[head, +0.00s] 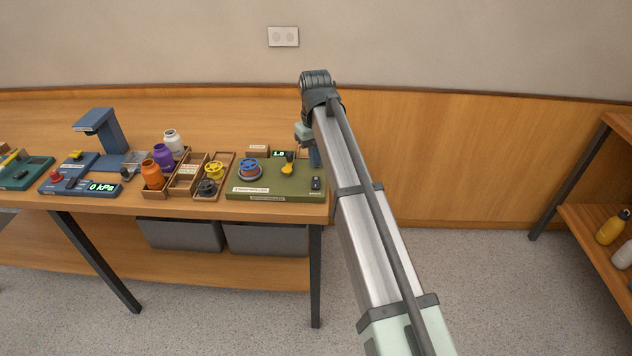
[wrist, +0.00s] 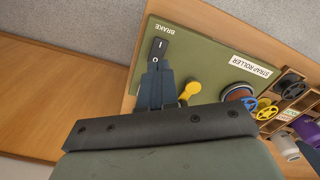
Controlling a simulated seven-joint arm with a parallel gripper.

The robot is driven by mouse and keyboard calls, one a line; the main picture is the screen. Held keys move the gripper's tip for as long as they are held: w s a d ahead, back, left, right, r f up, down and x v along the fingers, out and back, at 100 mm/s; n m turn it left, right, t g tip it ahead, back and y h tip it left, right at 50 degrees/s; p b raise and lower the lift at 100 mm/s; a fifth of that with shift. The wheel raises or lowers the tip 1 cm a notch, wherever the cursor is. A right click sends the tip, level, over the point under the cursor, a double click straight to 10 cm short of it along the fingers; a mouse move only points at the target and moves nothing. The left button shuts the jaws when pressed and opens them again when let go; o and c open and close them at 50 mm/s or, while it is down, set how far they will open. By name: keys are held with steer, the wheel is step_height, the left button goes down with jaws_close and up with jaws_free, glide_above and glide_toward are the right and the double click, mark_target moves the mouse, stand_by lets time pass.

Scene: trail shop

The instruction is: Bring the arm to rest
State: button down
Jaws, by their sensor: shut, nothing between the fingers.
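My arm reaches from the lower right of the head view to the right end of the workbench (head: 240,207). My gripper (wrist: 157,64) is shut and empty in the wrist view, its dark blue fingers together. It points towards the green strap roller board (wrist: 205,55). The fingertips overlap the lower part of the black brake switch (wrist: 159,46) in that view; I cannot tell if they touch it. In the head view the gripper (head: 315,160) is partly hidden by my arm, at the board's right edge.
A shelf with bottles (head: 590,225) is at the far right. Floor between is clear.

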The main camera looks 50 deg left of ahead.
stand_by(0.3)
steer(key=w+d+f+m+g+h, duration=0.1)
steer(key=w+d+f+m, duration=0.35)
steer(key=d+f, duration=1.05)
steer(key=w+d+f+m+g+h, duration=0.1)
steer(key=w+d+f, duration=0.6)
steer(key=d+f, duration=0.8)
steer(key=s+d+f+m+g, duration=0.1)
steer(key=s+d+f+m, duration=0.1)
steer(key=d+f, duration=0.6)
steer(key=s+d+f+m, duration=0.1)
steer(key=s+d+f, duration=0.1)
steer(key=d+f, duration=0.65)
steer(key=s+d+f+m+g+y, duration=0.1)
steer(key=s+d+f+m+g, duration=0.1)
steer(key=s+d, duration=1.1)
steer(key=s+d+f+m+g+y, duration=0.1)
steer(key=s+d+f+m, duration=0.3)
steer(key=s+d+f, duration=0.3)
steer(key=s+d, duration=0.5)
steer(key=s, duration=0.2)
steer(key=shift+s+d+g, duration=0.35)
steer(key=shift+g, duration=0.05)
